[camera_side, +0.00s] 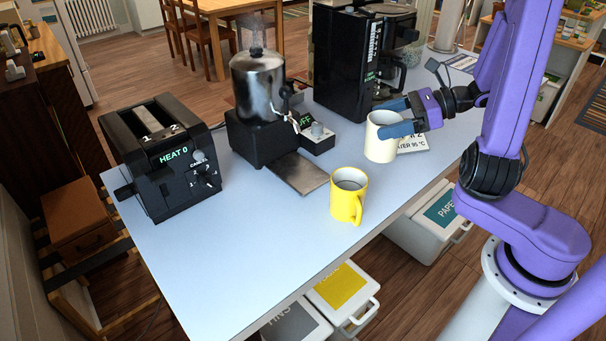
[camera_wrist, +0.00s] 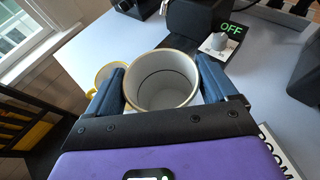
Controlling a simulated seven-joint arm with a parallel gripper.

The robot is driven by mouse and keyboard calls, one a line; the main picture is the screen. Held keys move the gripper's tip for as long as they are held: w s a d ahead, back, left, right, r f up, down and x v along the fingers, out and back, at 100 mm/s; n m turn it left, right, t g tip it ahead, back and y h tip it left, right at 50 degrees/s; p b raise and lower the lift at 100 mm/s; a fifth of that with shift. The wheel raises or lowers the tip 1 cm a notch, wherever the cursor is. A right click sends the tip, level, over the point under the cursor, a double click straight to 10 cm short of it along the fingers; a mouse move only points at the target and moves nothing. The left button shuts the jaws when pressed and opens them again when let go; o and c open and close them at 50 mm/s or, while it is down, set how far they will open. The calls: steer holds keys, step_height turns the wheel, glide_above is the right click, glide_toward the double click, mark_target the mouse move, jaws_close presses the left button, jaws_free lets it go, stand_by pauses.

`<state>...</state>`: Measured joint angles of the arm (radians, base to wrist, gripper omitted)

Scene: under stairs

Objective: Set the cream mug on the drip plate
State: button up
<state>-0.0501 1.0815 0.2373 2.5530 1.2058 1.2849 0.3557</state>
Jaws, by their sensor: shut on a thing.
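The cream mug (camera_side: 379,142) is upright at the right part of the table in the side view. My gripper (camera_side: 394,118) is shut on it, with blue fingers on either side of its upper body. In the wrist view the cream mug (camera_wrist: 162,82) sits between the two fingers (camera_wrist: 168,92) and looks empty. I cannot tell whether its base touches the table or the label card behind it. The drip plate (camera_side: 301,173) is a flat metal plate in front of the black machine with the steel pot, and nothing stands on it.
A yellow mug (camera_side: 346,196) stands right of the drip plate; it also shows in the wrist view (camera_wrist: 104,76). The steel pot machine (camera_side: 262,100) has a knob box (camera_side: 317,135) reading OFF. A toaster (camera_side: 163,155) stands left, a black coffee maker (camera_side: 347,62) behind. The table's front-left area (camera_side: 225,245) is clear.

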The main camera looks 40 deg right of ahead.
mark_target(383, 144)
step_height(383, 144, down, 6)
steer(key=shift+a+f, duration=0.1)
steer(key=shift+f, duration=0.05)
steer(key=w+a, duration=1.2)
steer(key=shift+w+a+f, duration=0.2)
steer(key=shift+w+a, duration=0.15)
steer(key=shift+w, duration=0.05)
steer(key=shift+f, duration=0.15)
steer(key=shift+f, duration=0.1)
steer(key=o, duration=1.3)
